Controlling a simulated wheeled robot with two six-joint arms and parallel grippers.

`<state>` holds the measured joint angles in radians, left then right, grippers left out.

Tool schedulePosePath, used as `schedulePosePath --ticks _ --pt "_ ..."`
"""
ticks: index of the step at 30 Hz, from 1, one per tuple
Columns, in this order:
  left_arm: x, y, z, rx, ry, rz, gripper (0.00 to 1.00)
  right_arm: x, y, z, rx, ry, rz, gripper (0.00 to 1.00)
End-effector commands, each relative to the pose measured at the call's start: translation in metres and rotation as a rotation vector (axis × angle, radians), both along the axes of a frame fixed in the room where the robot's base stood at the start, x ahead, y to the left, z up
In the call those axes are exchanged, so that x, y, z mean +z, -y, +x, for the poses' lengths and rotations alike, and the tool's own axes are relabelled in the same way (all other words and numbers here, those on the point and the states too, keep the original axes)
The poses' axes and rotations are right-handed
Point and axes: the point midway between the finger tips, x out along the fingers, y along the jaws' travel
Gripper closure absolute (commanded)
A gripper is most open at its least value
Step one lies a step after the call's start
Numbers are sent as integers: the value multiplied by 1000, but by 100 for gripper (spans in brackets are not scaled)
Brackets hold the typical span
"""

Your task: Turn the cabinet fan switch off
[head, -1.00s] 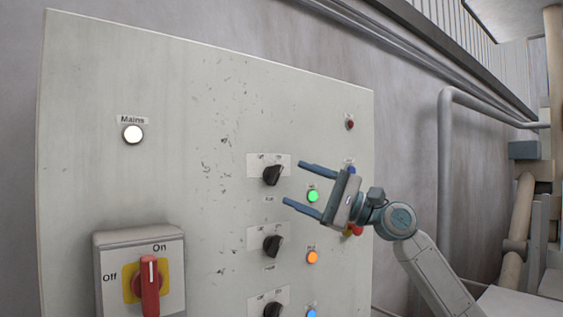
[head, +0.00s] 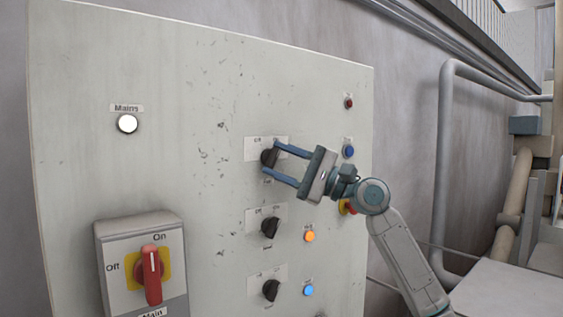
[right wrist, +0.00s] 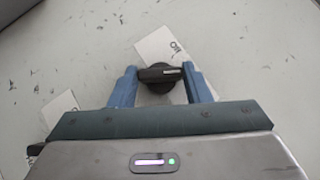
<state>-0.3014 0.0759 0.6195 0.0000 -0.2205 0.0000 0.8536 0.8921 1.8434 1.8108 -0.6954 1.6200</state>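The grey control cabinet (head: 190,70) has a column of black rotary switches on small plates. My right gripper (head: 270,157) is at the top switch (head: 267,157), one finger on each side of its knob. In the right wrist view, the fingers (right wrist: 160,80) close in on both ends of the knob's bar (right wrist: 160,73), and the plate beside it reads "Off". The name on this switch's plate is too small to read. Its indicator lamp is hidden behind my gripper. My left gripper is out of view.
Below are a middle switch (head: 270,228) with an orange lamp (head: 309,236) and a lower switch (head: 271,290) with a blue lamp (head: 308,290). A red main switch (head: 151,275) is at the lower left. A partly hidden red button (head: 350,208) is behind my right arm.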

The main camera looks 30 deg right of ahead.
Motion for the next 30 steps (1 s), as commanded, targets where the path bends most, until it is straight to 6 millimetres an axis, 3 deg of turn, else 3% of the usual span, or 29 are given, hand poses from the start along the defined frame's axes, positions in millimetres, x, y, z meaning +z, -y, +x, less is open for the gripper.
schedulePosePath --ticks 8,17,30 --pt "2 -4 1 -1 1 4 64 1 0 0 -1 0 -16 79" --pt "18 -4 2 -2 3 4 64 6 1 0 -1 12 -162 79" --pt "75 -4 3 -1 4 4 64 14 2 0 2 41 -566 79"
